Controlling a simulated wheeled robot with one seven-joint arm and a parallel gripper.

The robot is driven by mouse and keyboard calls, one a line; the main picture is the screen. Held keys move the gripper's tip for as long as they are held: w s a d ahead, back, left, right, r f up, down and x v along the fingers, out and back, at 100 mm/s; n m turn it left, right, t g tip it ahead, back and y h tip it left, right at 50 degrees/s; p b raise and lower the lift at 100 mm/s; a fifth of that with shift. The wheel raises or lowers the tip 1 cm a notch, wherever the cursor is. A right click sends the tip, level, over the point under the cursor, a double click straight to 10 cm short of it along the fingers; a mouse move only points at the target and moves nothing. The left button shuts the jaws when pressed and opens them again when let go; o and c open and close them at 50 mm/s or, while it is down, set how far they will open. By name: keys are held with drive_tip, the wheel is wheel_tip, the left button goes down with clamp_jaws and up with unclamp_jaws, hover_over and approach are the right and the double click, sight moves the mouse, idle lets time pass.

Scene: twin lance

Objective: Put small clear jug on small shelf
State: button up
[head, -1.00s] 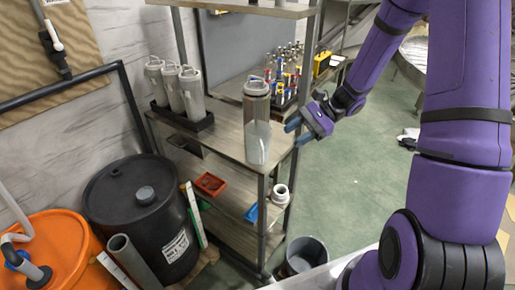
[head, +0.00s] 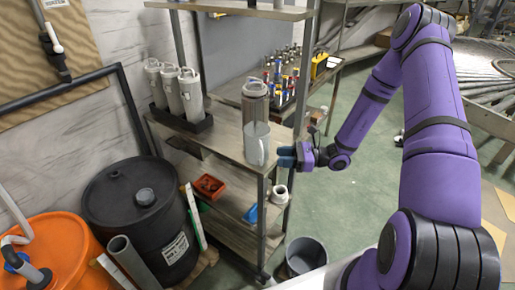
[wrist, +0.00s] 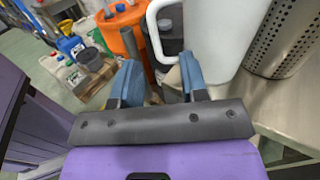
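The small clear jug (head: 257,146), a pale grey-white cup with a handle, stands upright near the front corner of the shelf board (head: 222,137). My gripper (head: 287,156) is close to its right side in the head view. In the wrist view the jug (wrist: 222,35) fills the upper right, with its white handle (wrist: 153,32) on the left. My gripper (wrist: 160,75) is open, its two blue fingers apart. The handle's lower end shows between and beyond the fingertips; I cannot tell whether they touch it.
A perforated metal cylinder (head: 255,98) stands right behind the jug and also shows in the wrist view (wrist: 285,40). Several grey canisters (head: 190,92) stand in a black tray at left. A rack post (head: 262,205) is below the jug. An upper shelf (head: 250,10) is overhead.

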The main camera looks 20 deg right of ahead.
sight(262, 164)
drive_tip(key=shift+s+x, duration=0.1)
drive_tip(key=shift+x, duration=1.7)
drive_tip(key=shift+s+x, duration=0.15)
drive_tip(key=shift+x, duration=1.65)
clamp_jaws()
